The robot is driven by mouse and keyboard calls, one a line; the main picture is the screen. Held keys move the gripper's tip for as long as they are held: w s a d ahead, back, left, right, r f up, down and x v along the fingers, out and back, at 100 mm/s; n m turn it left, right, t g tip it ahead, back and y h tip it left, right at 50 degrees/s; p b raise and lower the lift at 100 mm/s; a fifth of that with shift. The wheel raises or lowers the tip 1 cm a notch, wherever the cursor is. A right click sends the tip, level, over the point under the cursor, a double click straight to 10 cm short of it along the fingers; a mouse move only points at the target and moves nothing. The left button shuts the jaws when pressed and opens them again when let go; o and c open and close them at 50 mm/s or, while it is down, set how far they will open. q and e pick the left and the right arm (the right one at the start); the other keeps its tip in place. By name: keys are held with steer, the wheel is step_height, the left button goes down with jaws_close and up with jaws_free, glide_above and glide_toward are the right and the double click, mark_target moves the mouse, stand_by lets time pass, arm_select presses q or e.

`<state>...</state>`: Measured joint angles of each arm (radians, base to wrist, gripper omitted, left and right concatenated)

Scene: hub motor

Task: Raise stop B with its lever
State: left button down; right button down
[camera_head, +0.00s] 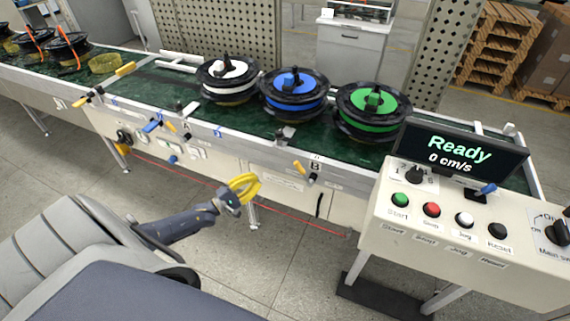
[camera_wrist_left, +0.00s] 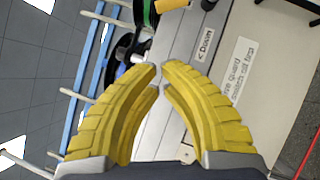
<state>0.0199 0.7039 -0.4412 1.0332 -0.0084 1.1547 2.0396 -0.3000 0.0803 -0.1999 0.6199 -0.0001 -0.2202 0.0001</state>
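Stop B (camera_head: 285,135) is a small grey bracket at the near edge of the green conveyor, in front of the gap between the blue and green reels. My right gripper is not in view.
White (camera_head: 228,70), blue (camera_head: 292,82) and green (camera_head: 373,100) reels stand on the conveyor. A control panel (camera_head: 470,220) with several buttons and a "Ready, 0 cm/s" display (camera_head: 458,150) stands at right. Other levers (camera_head: 152,126) line the front rail at left. Floor before the conveyor is clear.

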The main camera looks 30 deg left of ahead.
mark_target(303, 172)
arm_select(q)
steer(key=shift+w, duration=0.1)
steer(key=s+d+r+x, duration=0.1)
steer(key=d+x, duration=0.1)
steer(key=x, duration=1)
steer(key=shift+d, duration=0.4)
steer(key=shift+w+r, duration=0.1)
steer(key=shift+w, duration=0.1)
steer(key=shift+r, duration=0.1)
steer(key=shift+d+r+m, duration=0.25)
steer(key=shift+r+m, duration=0.05)
steer(key=shift+m, duration=0.2)
steer(key=shift+d+r+m+g, duration=0.25)
steer(key=shift+r+m+g, duration=0.05)
steer(key=shift+g, duration=0.2)
